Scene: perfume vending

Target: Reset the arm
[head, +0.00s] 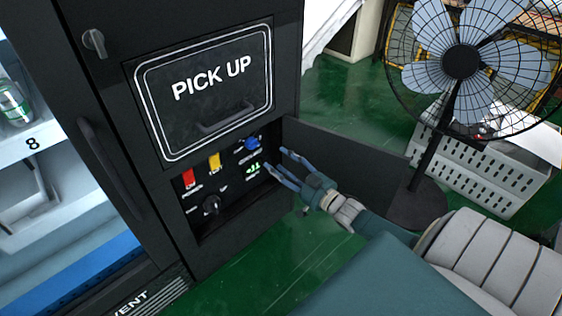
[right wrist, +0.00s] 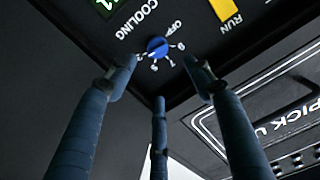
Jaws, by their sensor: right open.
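My right gripper (head: 276,160) is open, its blue fingers spread toward the control panel in the lower part of the black vending machine (head: 222,262). A blue knob (head: 252,143) is just beyond the fingertips. In the right wrist view the blue knob (right wrist: 157,47) shows between the fingertips of my right gripper (right wrist: 160,68), with "COOLING" and "OFF" lettered beside it. No finger is seen closed on the knob; whether a fingertip touches the panel I cannot tell. My left gripper is out of view.
The panel also has a red switch (head: 189,178), a yellow switch (head: 214,161), a black knob (head: 211,204) and a green display (head: 253,168). The PICK UP hatch (head: 205,95) is above. An open black door (head: 345,152) stands right of the panel. A fan (head: 460,62) and white crate (head: 480,165) stand right.

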